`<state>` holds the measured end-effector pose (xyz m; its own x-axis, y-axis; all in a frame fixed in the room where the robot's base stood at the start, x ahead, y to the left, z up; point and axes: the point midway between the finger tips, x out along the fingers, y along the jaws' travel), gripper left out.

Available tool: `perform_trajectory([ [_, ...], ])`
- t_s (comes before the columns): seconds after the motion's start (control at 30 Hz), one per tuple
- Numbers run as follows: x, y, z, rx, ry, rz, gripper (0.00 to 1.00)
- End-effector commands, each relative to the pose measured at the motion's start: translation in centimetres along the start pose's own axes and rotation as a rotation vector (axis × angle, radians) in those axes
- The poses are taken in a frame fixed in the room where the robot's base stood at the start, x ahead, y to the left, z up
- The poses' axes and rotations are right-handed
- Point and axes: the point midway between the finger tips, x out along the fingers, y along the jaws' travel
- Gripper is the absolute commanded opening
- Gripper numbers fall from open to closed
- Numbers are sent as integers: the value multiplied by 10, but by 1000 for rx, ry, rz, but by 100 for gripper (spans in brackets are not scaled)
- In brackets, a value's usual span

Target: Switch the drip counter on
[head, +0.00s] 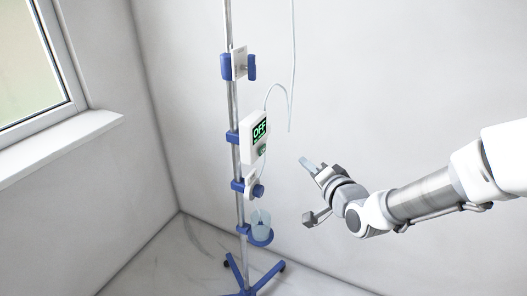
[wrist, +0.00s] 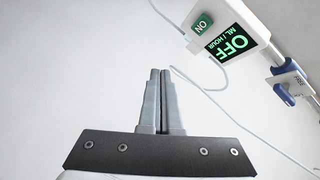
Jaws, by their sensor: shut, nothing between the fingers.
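The drip counter (head: 253,136) is a white box clamped to the metal drip stand. Its dark screen (head: 260,129) shows OFF in green. A green button (head: 262,150) sits below the screen. In the wrist view the counter (wrist: 212,30) is at the upper right, upside down, its screen (wrist: 232,43) reading OFF and ML / HOUR, its green button (wrist: 203,23) marked ON. My gripper (head: 303,162) is to the right of the counter, apart from it. In the wrist view my gripper (wrist: 160,72) has its fingers together, with nothing between them.
The drip stand (head: 233,110) carries blue clamps, a white bracket (head: 239,63) above and a blue cup holder (head: 260,238) below. A thin tube (head: 293,60) hangs right of the counter. A window (head: 35,60) is at left. The wall behind is bare.

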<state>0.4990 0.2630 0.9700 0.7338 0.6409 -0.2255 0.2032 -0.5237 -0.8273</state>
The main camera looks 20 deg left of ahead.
Motion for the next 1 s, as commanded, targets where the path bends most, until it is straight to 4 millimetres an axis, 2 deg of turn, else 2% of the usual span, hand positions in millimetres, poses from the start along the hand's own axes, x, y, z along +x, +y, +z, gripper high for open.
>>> perform_trajectory([
  [0.53,49,-33,38,-3,-1,-2,0],
  [1.0,58,-42,43,-1,-1,1,0],
])
